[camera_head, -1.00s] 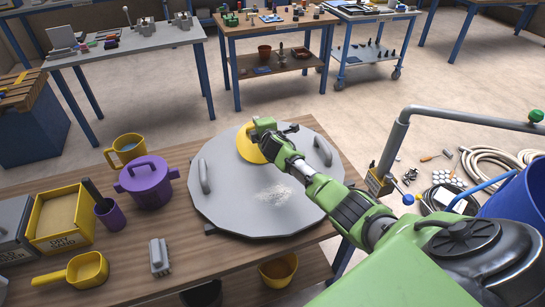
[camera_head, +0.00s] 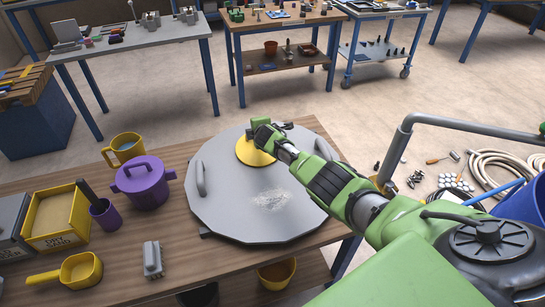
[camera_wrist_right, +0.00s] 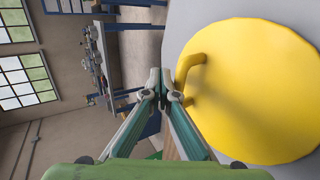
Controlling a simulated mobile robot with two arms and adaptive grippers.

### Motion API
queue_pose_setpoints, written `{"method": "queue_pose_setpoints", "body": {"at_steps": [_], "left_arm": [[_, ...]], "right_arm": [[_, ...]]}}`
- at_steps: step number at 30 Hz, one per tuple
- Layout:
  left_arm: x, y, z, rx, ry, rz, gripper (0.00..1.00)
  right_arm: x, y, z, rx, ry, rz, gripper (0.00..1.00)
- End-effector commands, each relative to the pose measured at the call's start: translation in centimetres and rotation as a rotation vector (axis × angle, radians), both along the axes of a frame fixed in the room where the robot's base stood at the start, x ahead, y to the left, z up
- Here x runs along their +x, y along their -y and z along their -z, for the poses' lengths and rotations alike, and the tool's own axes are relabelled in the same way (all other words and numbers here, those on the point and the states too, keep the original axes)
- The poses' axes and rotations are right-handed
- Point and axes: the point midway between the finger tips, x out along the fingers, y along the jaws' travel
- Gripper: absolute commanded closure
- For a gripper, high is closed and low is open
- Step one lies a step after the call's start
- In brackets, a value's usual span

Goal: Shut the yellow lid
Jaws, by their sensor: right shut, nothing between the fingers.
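The yellow lid (camera_head: 252,155) is a round disc on the large grey cover (camera_head: 230,205), near its far edge. In the head view it looks low and close to flat, but I cannot tell whether it is fully down. My right gripper (camera_head: 262,132) is over its far side, partly hiding it. In the right wrist view the yellow lid (camera_wrist_right: 255,95) fills the right side, with a bent yellow handle (camera_wrist_right: 189,66) on its face. My right gripper (camera_wrist_right: 172,98) is shut and empty, its tips close to the handle; contact is unclear. My left gripper is out of view.
The cover has a grey handle (camera_head: 201,178) at its left. A purple pot (camera_head: 142,184), yellow jug (camera_head: 124,150), yellow scoop (camera_head: 80,270) and yellow bin (camera_head: 57,215) stand left on the wooden table. A grey pipe (camera_head: 396,150) rises at the right.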

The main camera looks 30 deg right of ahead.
Motion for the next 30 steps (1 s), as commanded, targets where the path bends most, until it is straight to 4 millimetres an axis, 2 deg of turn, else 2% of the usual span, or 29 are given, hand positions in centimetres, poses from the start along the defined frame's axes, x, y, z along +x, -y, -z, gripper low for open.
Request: {"method": "queue_pose_setpoints", "body": {"at_steps": [8,25,30], "left_arm": [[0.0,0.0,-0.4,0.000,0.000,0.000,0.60],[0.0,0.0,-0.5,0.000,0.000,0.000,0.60],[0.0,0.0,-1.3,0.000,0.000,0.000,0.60]], "right_arm": [[0.1,-0.7,0.6,0.015,-0.044,0.000,1.00],[0.1,-0.8,0.8,0.018,-0.054,0.000,1.00],[0.1,-0.8,0.0,0.018,-0.053,0.000,1.00]]}}
